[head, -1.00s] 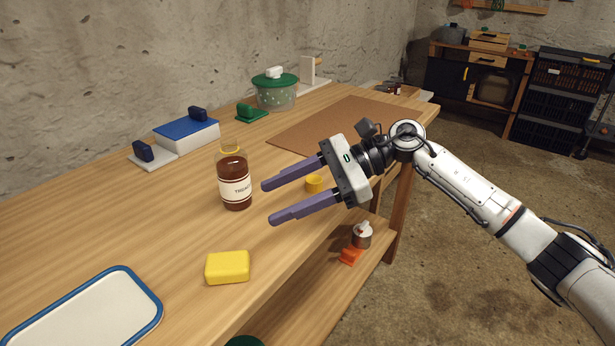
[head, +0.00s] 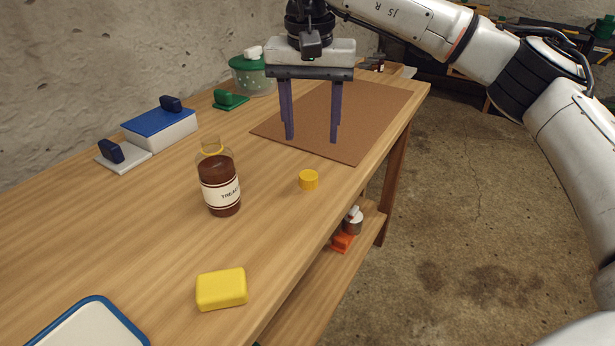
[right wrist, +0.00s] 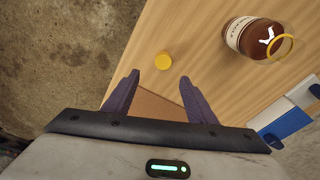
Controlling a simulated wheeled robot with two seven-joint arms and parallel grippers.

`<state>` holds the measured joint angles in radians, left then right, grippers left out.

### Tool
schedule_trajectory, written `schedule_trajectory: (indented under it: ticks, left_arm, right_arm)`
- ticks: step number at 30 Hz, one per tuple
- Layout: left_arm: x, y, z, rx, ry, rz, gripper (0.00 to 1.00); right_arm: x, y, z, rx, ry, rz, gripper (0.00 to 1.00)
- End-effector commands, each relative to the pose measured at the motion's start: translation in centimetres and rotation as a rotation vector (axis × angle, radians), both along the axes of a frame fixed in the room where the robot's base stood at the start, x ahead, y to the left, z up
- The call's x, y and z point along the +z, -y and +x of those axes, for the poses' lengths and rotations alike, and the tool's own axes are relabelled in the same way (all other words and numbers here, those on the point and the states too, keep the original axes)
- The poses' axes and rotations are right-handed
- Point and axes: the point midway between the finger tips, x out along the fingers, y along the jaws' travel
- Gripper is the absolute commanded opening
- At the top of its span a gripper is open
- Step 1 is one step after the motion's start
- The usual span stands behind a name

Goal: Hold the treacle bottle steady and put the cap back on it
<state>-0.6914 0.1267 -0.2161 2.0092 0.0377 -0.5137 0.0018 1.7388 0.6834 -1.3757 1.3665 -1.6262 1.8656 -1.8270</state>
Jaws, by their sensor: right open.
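The treacle bottle (head: 220,182) stands upright and uncapped on the wooden bench, brown inside with a white label and a yellow ring at its neck. It also shows in the right wrist view (right wrist: 247,38). The yellow cap (head: 309,180) lies on the bench to the right of the bottle, and shows in the right wrist view (right wrist: 163,61). My right gripper (head: 312,140) is open and empty, fingers pointing down, above the brown mat and beyond the cap. In the right wrist view its fingers (right wrist: 153,85) are spread apart, short of the cap. My left gripper is not in view.
A yellow block (head: 221,289) and a blue-rimmed tray (head: 88,325) are at the front. A blue-lidded white box (head: 160,130) and a green-lidded container (head: 250,77) stand near the wall. The brown mat (head: 375,105) lies at the far end. Bench around the cap is clear.

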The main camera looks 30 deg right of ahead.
Motion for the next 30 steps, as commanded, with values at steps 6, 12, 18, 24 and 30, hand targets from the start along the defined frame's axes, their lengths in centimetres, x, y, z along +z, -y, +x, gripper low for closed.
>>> schedule_trajectory:
  ticks: [6, 12, 18, 24, 30]
  left_arm:
    - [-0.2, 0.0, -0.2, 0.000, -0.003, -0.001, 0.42]
    - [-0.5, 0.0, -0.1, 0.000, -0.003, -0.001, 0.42]
    - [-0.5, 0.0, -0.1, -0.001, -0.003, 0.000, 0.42]
    - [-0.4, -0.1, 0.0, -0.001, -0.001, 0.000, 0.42]
    - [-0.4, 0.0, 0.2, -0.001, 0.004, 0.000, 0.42]
  right_arm:
    - [-1.3, 0.0, 0.1, -0.001, -0.001, 0.002, 0.52]
    - [-4.4, 0.2, 0.3, -0.001, -0.003, 0.003, 0.52]
    - [-5.1, 0.2, 0.5, -0.001, 0.001, 0.004, 0.52]
    - [-5.3, 0.2, 0.5, -0.001, 0.000, 0.004, 0.52]
    - [-7.9, -0.1, 0.6, 0.000, -0.002, 0.003, 0.52]
